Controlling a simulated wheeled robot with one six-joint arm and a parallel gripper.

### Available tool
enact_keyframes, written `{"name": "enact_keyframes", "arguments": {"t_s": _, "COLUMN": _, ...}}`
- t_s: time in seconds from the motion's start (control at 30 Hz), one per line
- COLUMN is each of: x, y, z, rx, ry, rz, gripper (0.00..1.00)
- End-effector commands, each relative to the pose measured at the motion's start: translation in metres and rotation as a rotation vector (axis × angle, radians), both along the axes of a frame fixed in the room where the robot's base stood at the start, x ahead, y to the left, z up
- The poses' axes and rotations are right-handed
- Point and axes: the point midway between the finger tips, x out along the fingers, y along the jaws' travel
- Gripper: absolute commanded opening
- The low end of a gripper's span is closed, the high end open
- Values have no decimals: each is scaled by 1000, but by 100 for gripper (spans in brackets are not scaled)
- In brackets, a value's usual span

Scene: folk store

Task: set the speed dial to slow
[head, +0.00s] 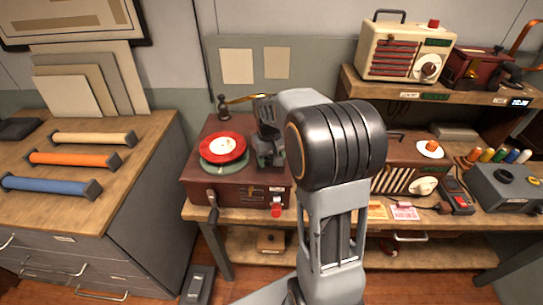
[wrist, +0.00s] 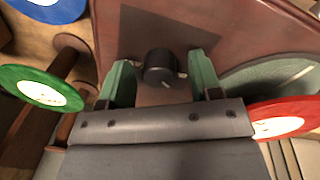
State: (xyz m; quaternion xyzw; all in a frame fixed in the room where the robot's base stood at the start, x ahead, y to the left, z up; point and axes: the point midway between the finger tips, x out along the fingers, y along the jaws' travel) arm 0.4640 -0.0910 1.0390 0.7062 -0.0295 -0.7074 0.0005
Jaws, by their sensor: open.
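The record player (head: 195,185) is a dark red-brown case on the bench in the head view. A red record (head: 222,147) with a pale label sits over its green platter (head: 223,165). In the wrist view a round black dial (wrist: 160,67), apparently the speed dial, stands on the brown top, with a small pale mark near its lower edge. No speed labels are readable. My gripper (wrist: 161,74) is open, with one green finger on each side of the dial; contact is not clear. The head view shows my gripper (head: 268,153) over the player's right part; the dial is hidden there.
In the wrist view the red record (wrist: 285,115) and platter (wrist: 270,78) lie close to the right finger. A green disc (wrist: 40,88) and blue disc (wrist: 50,8) are at left. A cream radio (head: 395,50) stands on the shelf; a brown radio (head: 400,160) stands right of my arm.

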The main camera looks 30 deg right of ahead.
Motion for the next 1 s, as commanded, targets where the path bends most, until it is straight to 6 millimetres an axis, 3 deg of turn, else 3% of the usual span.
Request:
{"name": "enact_keyframes", "arguments": {"t_s": 0.23, "x": 1, "y": 1, "z": 23, "rx": -1, "ry": -6, "rz": 0, "gripper": 58}}
{"name": "enact_keyframes", "arguments": {"t_s": 0.7, "x": 0, "y": 5, "z": 112, "rx": 0, "ry": -2, "rz": 0, "gripper": 58}}
{"name": "enact_keyframes", "arguments": {"t_s": 1.0, "x": 0, "y": 6, "z": 136, "rx": 0, "ry": -1, "rz": 0, "gripper": 58}}
